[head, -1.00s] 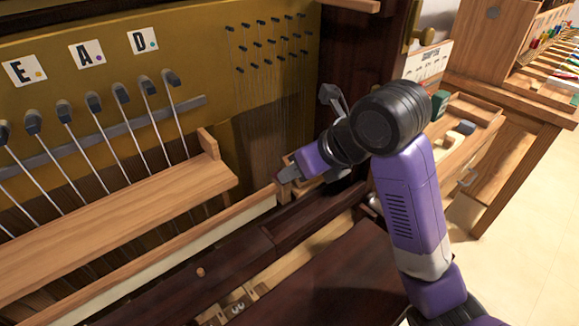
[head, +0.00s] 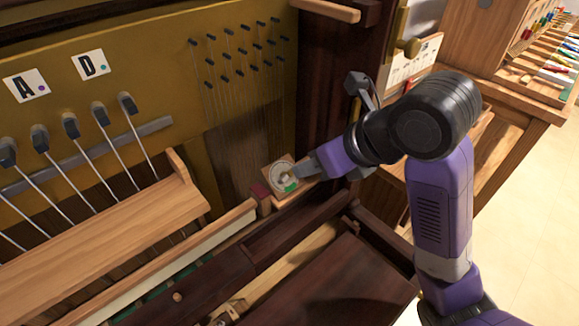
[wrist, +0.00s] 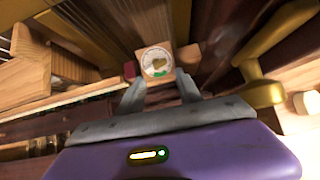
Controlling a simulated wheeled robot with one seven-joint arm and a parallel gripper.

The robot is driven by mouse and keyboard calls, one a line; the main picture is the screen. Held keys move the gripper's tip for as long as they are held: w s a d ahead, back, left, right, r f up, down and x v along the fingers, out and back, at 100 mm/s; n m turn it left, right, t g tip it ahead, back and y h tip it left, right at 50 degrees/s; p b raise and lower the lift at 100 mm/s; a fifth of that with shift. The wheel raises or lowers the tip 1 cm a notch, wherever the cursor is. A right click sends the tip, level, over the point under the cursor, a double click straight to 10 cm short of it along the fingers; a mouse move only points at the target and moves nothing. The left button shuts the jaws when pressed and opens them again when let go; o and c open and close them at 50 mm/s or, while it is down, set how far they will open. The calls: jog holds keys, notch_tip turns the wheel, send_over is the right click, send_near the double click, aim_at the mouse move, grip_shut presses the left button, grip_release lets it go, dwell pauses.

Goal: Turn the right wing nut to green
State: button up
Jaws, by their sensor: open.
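The right wing nut (head: 287,178) sits at the centre of a pale round dial on a small wooden block, at the right end of the piano's rail. A green patch (head: 291,186) shows on the lower part of the dial. The wing nut also shows in the wrist view (wrist: 157,64), ahead of my fingers and between their lines, with the green patch below it. My gripper (head: 297,178) is open; in the wrist view its two grey fingers (wrist: 159,88) stand apart with nothing between them. I cannot tell whether a finger touches the dial.
A dark red block (head: 260,190) is beside the dial's left edge. A brass knob (wrist: 265,93) is close to the right of my gripper in the wrist view. A wooden rail (head: 130,220) runs left, with several hammers (head: 70,127) behind it. Tuning pins (head: 240,45) are above.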

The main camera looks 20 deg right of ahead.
jog(key=shift+a+p+v, duration=0.2)
jog(key=shift+p+v, duration=1.15)
jog(key=shift+v, duration=0.1)
jog(key=shift+a+p+v, duration=0.15)
jog(key=shift+p+v, duration=1.15)
jog(key=shift+v, duration=0.15)
jog(key=shift+s+f, duration=0.15)
jog(key=shift+s, duration=0.05)
